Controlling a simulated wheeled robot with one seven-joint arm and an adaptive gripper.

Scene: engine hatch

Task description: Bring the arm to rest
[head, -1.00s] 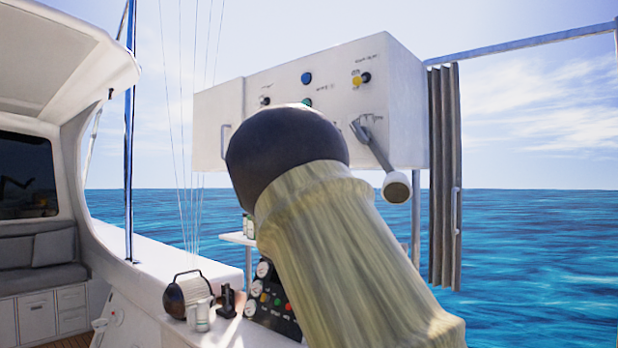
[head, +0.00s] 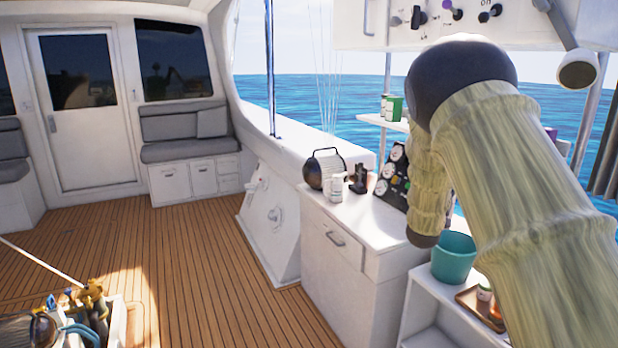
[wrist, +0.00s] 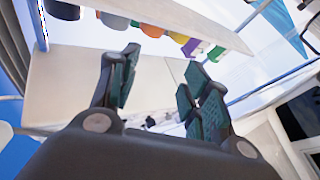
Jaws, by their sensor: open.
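My gripper (wrist: 160,78) shows in the wrist view with its two dark, green-padded fingers apart and nothing between them. In the head view my arm rises on the right in a pale, cloth-like cover with a dark rounded joint on top. The arm bends there, and a second covered link hangs down behind it. The gripper itself is hidden in the head view. In the wrist view a pale panel lies behind the fingers, and I cannot tell how far away it is.
A white control box (head: 410,32) with knobs and a lever (head: 577,65) is above the arm. A white cabinet (head: 340,270), black lantern-like item (head: 322,168), gauge panel (head: 391,178) and teal bucket (head: 453,258) are near it. The wooden deck (head: 200,265) has open room.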

